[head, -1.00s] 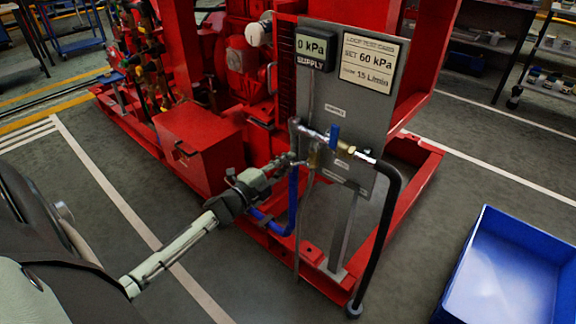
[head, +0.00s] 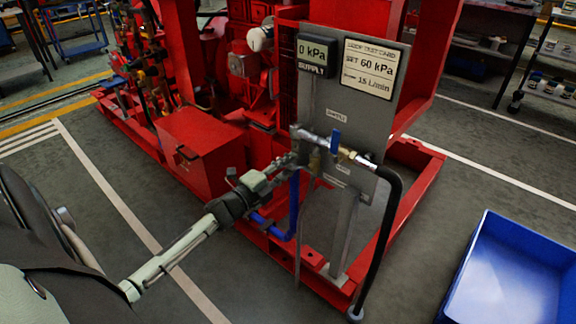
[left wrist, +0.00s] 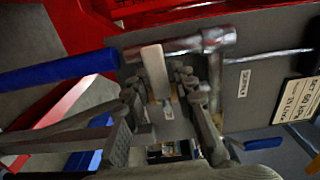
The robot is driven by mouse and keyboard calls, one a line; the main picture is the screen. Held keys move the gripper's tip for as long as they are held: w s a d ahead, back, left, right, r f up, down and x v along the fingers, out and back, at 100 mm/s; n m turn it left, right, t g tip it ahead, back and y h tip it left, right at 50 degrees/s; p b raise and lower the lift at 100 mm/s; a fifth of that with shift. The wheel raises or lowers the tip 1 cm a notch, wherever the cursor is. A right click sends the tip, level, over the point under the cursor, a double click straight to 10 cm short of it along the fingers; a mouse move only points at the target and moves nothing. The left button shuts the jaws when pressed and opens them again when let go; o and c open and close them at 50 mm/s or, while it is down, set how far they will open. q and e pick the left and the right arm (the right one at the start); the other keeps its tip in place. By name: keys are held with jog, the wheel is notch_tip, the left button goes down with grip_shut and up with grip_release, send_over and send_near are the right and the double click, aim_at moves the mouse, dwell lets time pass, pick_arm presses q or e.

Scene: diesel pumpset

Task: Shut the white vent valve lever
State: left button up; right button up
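The white vent valve lever (left wrist: 155,72) shows in the left wrist view, below a metal pipe, with brass fittings behind its lower end. My left gripper (left wrist: 160,85) is open, with one finger on each side of the lever; I see a gap and cannot tell whether either finger touches it. In the head view my left gripper (head: 288,163) is at the left end of the valve pipe (head: 322,142) on the grey panel (head: 345,110). The lever is hidden there behind the gripper. My right gripper is not in view.
A blue-handled valve (head: 335,140) sits on the same pipe to the right. A blue hose (head: 293,205) and a black hose (head: 385,235) hang nearby. The gauge (head: 312,55) reads 0 kPa. A red frame (head: 420,165) surrounds the panel; a blue bin (head: 470,262) stands at right.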

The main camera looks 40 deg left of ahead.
pick_arm(q)
jog(key=shift+o, duration=0.7)
jog(key=shift+s, duration=0.25)
jog(key=s+a, duration=0.1)
jog(key=s, duration=1)
jog(key=shift+s, duration=0.25)
jog(key=s+d+f+n+g+y, duration=0.2)
jog(key=f+n+g, duration=0.2)
jog(key=f+n, duration=0.25)
jog(key=s+d+f+n+g+y, duration=0.1)
jog(key=s+f+n+g+y, duration=0.15)
jog(key=f+n, duration=0.4)
jog(key=s+d+f+n+g+h, duration=0.2)
jog(key=s+d+f+n+g, duration=0.1)
jog(key=s+d+f+g, duration=0.4)
jog(key=s+d+f, duration=0.3)
jog(key=d, duration=0.1)
jog(key=shift+s+n+g, duration=0.3)
jog(key=shift+s+g, duration=0.05)
jog(key=shift+s, duration=0.05)
